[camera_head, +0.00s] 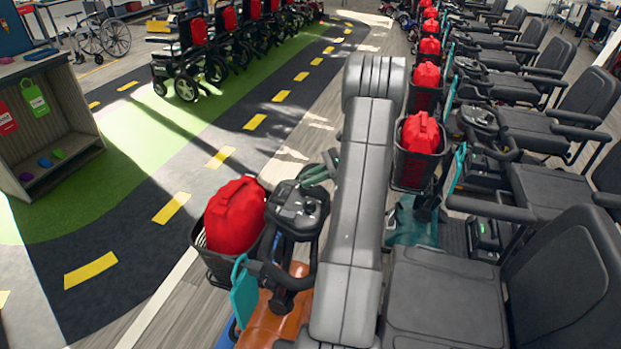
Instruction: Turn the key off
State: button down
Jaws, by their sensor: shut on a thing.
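The nearest scooter's black steering console (300,207) stands just left of my grey arm, which crosses the middle of the view. My gripper (318,172) shows only in part past the left edge of my arm, at the far right side of the console. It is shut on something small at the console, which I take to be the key. The key itself is hidden by the gripper and arm, so I cannot see which way it is turned.
A black basket with a red bag (235,215) hangs in front of the console. Scooters with black seats (445,295) line the right. A wooden shelf (75,115) with tags stands at the left. The marked floor lane (150,215) between is clear.

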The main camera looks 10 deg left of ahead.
dwell(0.3)
jog(key=c, duration=1.4)
grip_release()
jog(key=b+v, duration=0.1)
jog(key=v, duration=1.2)
jog(key=shift+w+d+r+b, duration=0.2)
jog(key=shift+d+b, duration=0.1)
jog(key=p+x, duration=0.1)
jog(key=x, duration=1.3)
jog(key=shift+s+d+p, duration=0.1)
jog(key=shift+p, duration=0.2)
jog(key=shift+d, duration=0.15)
